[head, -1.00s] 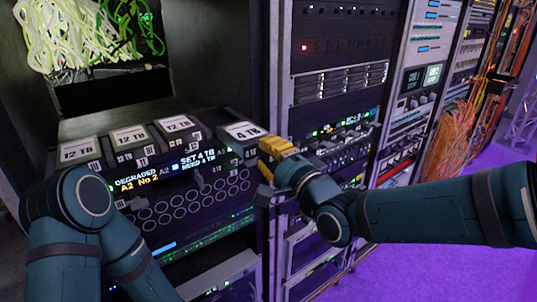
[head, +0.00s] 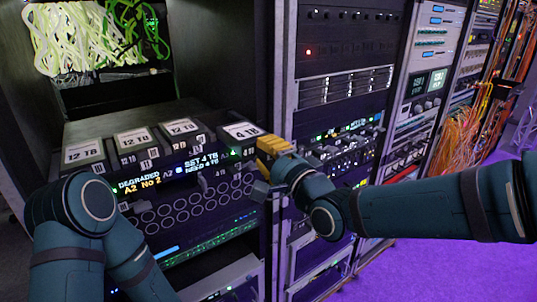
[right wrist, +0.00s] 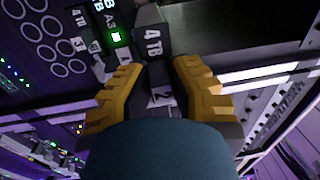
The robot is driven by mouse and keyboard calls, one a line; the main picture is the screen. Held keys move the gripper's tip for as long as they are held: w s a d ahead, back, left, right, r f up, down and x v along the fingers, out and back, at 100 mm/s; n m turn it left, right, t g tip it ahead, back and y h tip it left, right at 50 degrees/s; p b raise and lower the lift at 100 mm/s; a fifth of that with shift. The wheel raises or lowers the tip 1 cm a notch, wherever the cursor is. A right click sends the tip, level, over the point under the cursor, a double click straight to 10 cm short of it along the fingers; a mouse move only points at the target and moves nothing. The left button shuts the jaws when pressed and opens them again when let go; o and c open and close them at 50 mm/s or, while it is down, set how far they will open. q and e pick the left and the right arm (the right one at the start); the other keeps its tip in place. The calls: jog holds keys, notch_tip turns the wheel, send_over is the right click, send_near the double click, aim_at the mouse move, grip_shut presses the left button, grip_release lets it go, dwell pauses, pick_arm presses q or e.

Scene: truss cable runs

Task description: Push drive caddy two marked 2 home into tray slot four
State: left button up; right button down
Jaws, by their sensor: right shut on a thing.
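The drive caddy marked 2 (head: 241,131) carries a white 4 TB label on top and is at the right end of the row in the tray (head: 190,215). Its front stands forward of the neighbouring caddies' fronts. My right gripper (head: 270,149) is shut on its front end. In the right wrist view the caddy (right wrist: 153,42) shows a 4 TB label and a 2 label between the yellow fingers (right wrist: 160,88). The fingers hide part of its front.
Several 12 TB caddies (head: 135,141) fill the row to the left. A lit display (head: 140,185) reads "DEGRADED A2 No 2"; another reads "SET 4 TB". A rack upright (head: 279,200) and neighbouring rack units (head: 345,87) stand close on the right. Purple floor is open at lower right.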

aim_at(255, 145)
jog(key=shift+w+a, duration=0.25)
jog(key=shift+w, duration=0.1)
dwell(0.6)
jog(key=shift+b, duration=0.5)
jog(key=shift+w+a, duration=0.4)
jog(key=shift+w, duration=0.15)
jog(key=shift+w+a, duration=0.2)
jog(key=shift+w, duration=0.1)
jog(key=shift+w+a, duration=0.25)
jog(key=shift+w, duration=0.1)
jog(key=shift+b, duration=0.6)
